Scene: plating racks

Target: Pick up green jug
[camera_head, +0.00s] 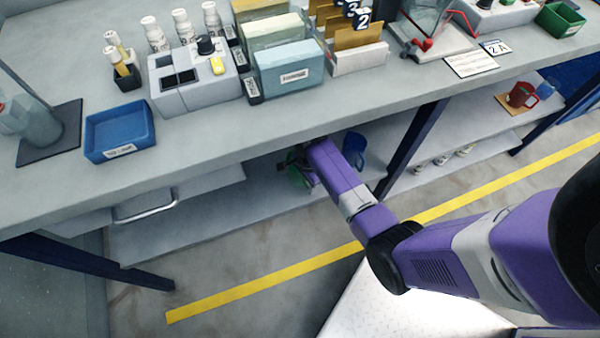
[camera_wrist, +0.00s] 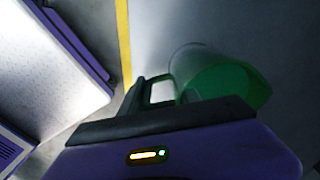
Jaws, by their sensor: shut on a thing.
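The green jug (camera_wrist: 225,80) is a translucent green vessel with a handle, close in front of my gripper in the wrist view. My gripper (camera_wrist: 160,92) is shut on the jug at its handle side; the jug's lower part is partly hidden by the gripper body. In the head view the green jug (camera_head: 297,172) shows only in part, on the lower shelf under the workbench, at the end of my purple arm. My gripper (camera_head: 288,165) is small and mostly hidden there by the arm and the bench edge.
A blue jug (camera_head: 354,148) stands just right of my arm on the lower shelf (camera_head: 220,207). The workbench top (camera_head: 210,150) overhangs closely above. A dark bench leg (camera_head: 412,140) stands to the right. A red mug (camera_head: 521,95) is on the far right shelf.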

